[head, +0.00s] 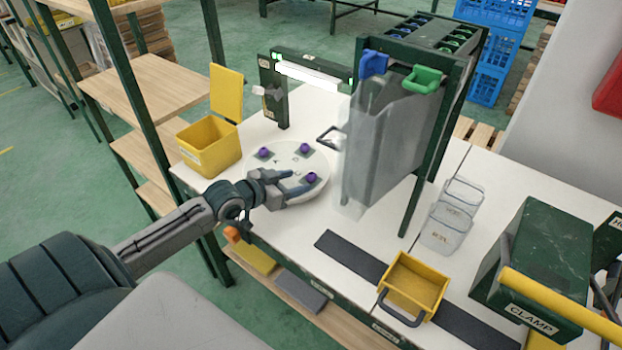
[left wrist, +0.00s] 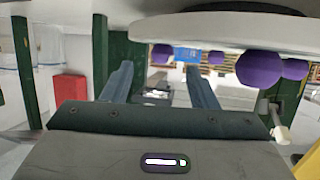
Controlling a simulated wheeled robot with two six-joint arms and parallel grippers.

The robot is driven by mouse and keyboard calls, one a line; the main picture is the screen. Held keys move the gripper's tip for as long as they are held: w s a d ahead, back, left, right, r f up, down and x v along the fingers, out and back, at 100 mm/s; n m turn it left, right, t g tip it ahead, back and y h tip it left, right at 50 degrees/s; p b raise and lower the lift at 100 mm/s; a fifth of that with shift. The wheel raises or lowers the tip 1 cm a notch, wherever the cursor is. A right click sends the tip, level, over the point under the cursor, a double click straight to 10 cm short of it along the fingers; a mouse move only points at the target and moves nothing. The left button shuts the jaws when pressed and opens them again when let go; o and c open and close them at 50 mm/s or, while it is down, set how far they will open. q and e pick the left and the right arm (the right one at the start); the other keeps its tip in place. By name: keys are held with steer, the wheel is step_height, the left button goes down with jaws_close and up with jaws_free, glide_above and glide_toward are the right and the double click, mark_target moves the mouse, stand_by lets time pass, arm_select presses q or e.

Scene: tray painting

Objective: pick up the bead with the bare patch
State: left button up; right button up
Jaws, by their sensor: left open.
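A round white plate (head: 290,193) on the table bears purple beads on small dark seats. Several beads show in the left wrist view, the nearest one (left wrist: 257,68) at the right under the plate's edge (left wrist: 200,32). No bare patch can be made out on any bead. My left gripper (head: 299,180) is open and empty at the plate's front, close to the front-right bead. Its two spread fingers (left wrist: 160,80) show in the left wrist view. My right gripper is not in view.
A yellow open bin (head: 208,145) stands left of the plate. A lit green frame (head: 312,75) stands behind it. A tall grey hopper (head: 390,140) stands close on the right. A yellow tray (head: 413,285) and the green clamp box (head: 545,260) are farther right.

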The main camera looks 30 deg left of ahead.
mark_target(308, 176)
arm_select(q)
steer(key=x, duration=0.3)
steer(key=shift+w, duration=0.5)
steer(key=shift+w+d+f, duration=0.15)
steer(key=shift+w+f, duration=0.1)
steer(key=shift+w, duration=0.35)
steer(key=c, duration=1)
